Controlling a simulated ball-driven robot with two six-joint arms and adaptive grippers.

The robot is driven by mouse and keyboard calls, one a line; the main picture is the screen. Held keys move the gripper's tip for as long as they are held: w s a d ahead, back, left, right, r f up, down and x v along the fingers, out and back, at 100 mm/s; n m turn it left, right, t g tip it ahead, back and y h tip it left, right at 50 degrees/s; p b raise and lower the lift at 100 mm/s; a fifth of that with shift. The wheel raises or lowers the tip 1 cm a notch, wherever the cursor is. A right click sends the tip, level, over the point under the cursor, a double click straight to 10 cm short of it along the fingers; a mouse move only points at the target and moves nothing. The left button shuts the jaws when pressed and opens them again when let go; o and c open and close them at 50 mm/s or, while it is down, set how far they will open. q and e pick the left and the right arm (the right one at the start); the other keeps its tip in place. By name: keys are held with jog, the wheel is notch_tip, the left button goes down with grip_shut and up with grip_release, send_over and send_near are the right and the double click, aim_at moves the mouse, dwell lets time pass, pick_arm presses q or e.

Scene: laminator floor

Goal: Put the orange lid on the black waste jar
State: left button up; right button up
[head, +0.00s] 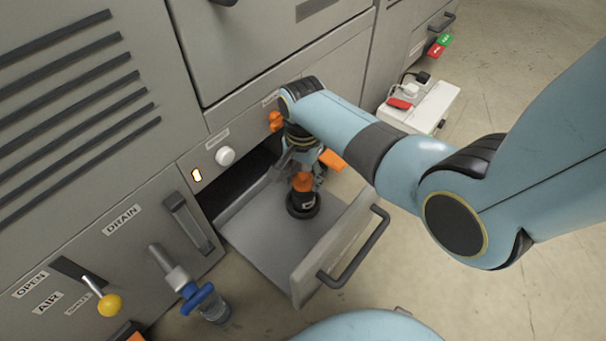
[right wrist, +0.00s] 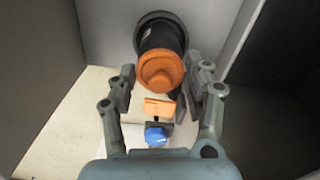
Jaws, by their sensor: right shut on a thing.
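The black waste jar (head: 304,204) stands upright in the open grey drawer. The orange lid (head: 302,182) is directly over its mouth, and I cannot tell whether it is seated or slightly above. In the right wrist view the lid (right wrist: 160,70) covers the near end of the black jar (right wrist: 160,36). My right gripper (head: 304,168) points down into the drawer, with its fingers on both sides of the lid, shut on it. The gripper also shows in the right wrist view (right wrist: 166,88). My left gripper is not in view.
The drawer's front panel (head: 335,248) with its dark handle stands close to the jar. The cabinet face has a white knob (head: 225,156) and a yellow-tipped lever (head: 109,304). A blue valve (head: 198,297) juts out at lower left. A white box (head: 432,105) stands on the floor behind.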

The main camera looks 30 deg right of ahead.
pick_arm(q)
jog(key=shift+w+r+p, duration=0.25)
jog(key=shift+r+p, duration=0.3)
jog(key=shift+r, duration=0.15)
pick_arm(e)
jog(key=shift+r, duration=0.1)
dwell(0.7)
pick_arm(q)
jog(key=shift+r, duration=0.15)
pick_arm(e)
jog(key=shift+f, duration=0.25)
dwell(0.7)
pick_arm(q)
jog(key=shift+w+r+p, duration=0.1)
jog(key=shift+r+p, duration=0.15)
jog(key=shift+p, duration=0.1)
dwell(0.5)
pick_arm(e)
jog(key=o, duration=1.5)
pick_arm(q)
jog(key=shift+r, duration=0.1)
pick_arm(e)
jog(key=shift+r+p, duration=3.3)
jog(key=shift+r, duration=0.25)
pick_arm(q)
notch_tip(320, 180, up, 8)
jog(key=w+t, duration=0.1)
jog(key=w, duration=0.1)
